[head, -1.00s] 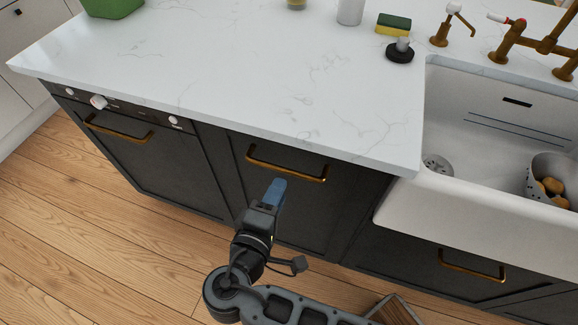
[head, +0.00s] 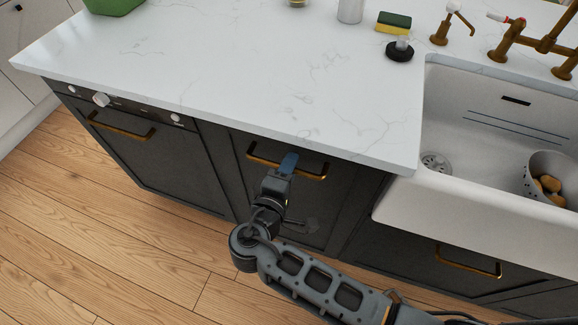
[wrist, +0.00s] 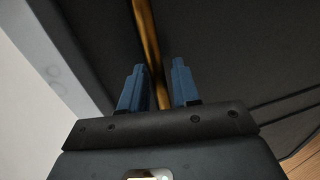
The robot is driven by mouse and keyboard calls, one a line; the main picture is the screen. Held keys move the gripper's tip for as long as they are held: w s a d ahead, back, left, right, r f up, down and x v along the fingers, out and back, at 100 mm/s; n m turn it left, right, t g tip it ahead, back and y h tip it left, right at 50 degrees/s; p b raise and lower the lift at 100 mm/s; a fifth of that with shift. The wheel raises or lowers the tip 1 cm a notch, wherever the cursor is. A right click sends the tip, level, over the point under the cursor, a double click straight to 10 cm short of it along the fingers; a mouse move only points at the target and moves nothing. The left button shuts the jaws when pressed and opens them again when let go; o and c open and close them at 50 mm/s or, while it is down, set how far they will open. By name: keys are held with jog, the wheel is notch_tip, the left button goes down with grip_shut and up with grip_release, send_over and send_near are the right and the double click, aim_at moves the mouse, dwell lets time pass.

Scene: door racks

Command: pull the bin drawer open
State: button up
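The bin drawer (head: 330,200) is a dark panelled front under the white countertop, left of the sink, and it looks closed. Its brass bar handle (head: 313,176) runs along the top of the front. My gripper (head: 289,160) is at the middle of this handle in the head view. In the wrist view my gripper (wrist: 158,88) has its two blue fingers apart, with the brass handle (wrist: 148,40) running between them. Gaps show beside the bar, so the fingers do not look clamped on it. The arm hides part of the drawer front.
The countertop (head: 230,70) overhangs just above the handle. A dishwasher-like front (head: 150,165) with its own brass handle is at left. The white sink (head: 400,205) and another brass-handled front (head: 468,262) are at right. Wooden floor (head: 90,240) is clear at lower left.

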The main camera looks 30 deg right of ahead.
grip_shut()
jog(key=shift+a, duration=0.1)
dwell(0.3)
